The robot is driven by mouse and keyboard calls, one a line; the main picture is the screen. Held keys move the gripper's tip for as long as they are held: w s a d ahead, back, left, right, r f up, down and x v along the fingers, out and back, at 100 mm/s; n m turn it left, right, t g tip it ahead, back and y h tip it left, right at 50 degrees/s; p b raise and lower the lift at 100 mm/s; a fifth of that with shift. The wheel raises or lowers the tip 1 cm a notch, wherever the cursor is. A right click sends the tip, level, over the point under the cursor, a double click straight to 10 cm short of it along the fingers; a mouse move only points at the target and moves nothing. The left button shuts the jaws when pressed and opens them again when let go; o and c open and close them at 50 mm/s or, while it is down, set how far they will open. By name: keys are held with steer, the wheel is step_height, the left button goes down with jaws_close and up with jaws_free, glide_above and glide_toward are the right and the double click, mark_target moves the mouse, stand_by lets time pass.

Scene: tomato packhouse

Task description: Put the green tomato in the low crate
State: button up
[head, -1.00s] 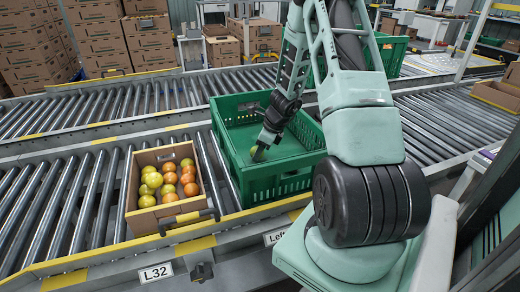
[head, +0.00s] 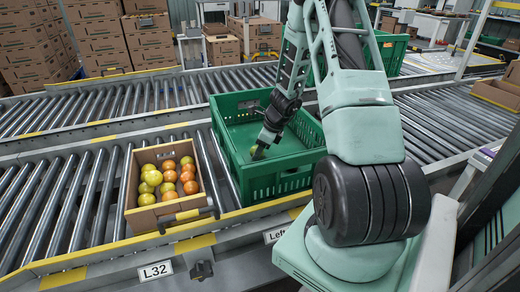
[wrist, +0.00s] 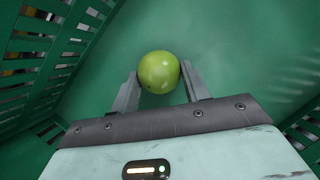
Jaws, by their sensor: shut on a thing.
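The green tomato (wrist: 159,72) is between the two fingers of my gripper (wrist: 160,88) in the wrist view. The gripper is shut on it. In the head view my gripper (head: 259,152) reaches down inside the green crate (head: 283,182), and only a small part of the tomato shows there. The crate's green floor lies beneath the tomato in the wrist view, with slatted walls to the left and right. I cannot tell whether the tomato touches the floor. No other tomato shows in the crate.
Another conveyor (head: 150,95) runs behind. Stacked cartons (head: 105,42) stand at the back left.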

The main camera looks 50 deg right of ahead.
steer(key=shift+f, duration=0.3)
steer(key=o, duration=0.8)
steer(key=c, duration=0.3)
step_height(320, 180, up, 7)
steer(key=p, duration=0.6)
steer(key=shift+r, duration=0.1)
stand_by(0.5)
